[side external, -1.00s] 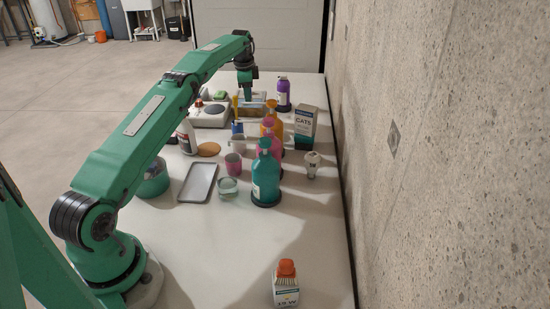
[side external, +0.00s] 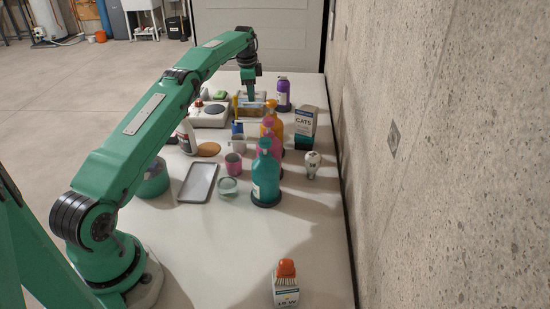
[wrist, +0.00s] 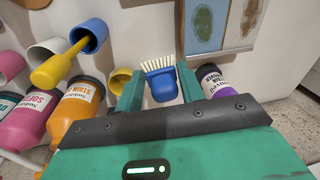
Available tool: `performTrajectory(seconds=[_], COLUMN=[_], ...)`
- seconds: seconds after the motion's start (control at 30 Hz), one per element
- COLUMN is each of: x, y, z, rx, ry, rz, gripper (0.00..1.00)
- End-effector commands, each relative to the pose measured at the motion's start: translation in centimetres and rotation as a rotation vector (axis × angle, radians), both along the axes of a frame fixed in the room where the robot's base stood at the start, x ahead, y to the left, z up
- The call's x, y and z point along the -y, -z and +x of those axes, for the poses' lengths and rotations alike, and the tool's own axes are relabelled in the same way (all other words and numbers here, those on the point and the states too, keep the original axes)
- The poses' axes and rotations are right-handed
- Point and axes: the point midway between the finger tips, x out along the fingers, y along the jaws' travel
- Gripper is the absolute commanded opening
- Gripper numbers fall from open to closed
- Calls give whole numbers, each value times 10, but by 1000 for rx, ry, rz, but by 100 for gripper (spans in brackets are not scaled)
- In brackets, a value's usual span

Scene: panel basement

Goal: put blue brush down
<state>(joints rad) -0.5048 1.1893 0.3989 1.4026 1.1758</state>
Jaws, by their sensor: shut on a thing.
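The blue brush (wrist: 163,86), with white bristles, shows in the wrist view between the two teal fingers of my gripper (wrist: 159,88). The gripper is shut on it. The bristles point away from the gripper, toward the top of the picture. In the side view my gripper (side external: 251,88) is at the far end of the table, in front of or over the divided box (side external: 250,112). The brush cannot be made out there. Whether the brush touches the table is not clear.
The divided box also shows in the wrist view (wrist: 228,8), beyond the brush. A purple bottle (side external: 283,97) stands to its right. A blue cup (wrist: 91,36) with a yellow-handled tool is to the left, near pink and orange bottles. White table surface shows around the brush.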

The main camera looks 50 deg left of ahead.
Motion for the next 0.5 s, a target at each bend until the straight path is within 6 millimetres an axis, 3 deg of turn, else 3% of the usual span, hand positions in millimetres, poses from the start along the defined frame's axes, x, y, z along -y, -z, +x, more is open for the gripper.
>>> performTrajectory(seconds=[0.27, 0.5], x=[54, 117], y=[-25, -49], z=[13, 15], rx=[4, 5], ry=[31, 63], rz=[-6, -15], gripper=[15, 15])
